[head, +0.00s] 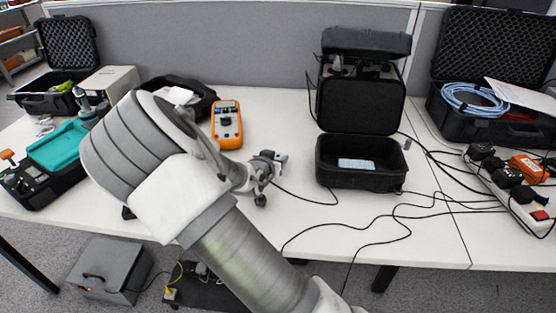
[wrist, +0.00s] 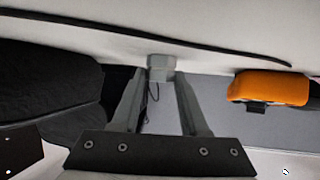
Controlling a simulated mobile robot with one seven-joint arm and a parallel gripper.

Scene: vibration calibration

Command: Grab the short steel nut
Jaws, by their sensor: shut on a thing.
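The short steel nut (wrist: 161,68) is a small, pale grey block in the wrist view, between my fingertips. My gripper (wrist: 160,80) is shut on it, with one grey finger on each side. In the head view my gripper (head: 268,170) is over the white table, right of the orange meter, with a small grey piece (head: 281,159) at its tip that looks like the nut. My arm hides part of the table to the left. I cannot tell whether the nut touches the table.
An orange multimeter (head: 227,124) lies behind my gripper. An open black case (head: 360,160) stands to the right, with cables (head: 400,215) on the table. A power strip (head: 515,195) is far right. A teal-topped case (head: 58,148) is left. A grey partition (head: 270,45) closes the back.

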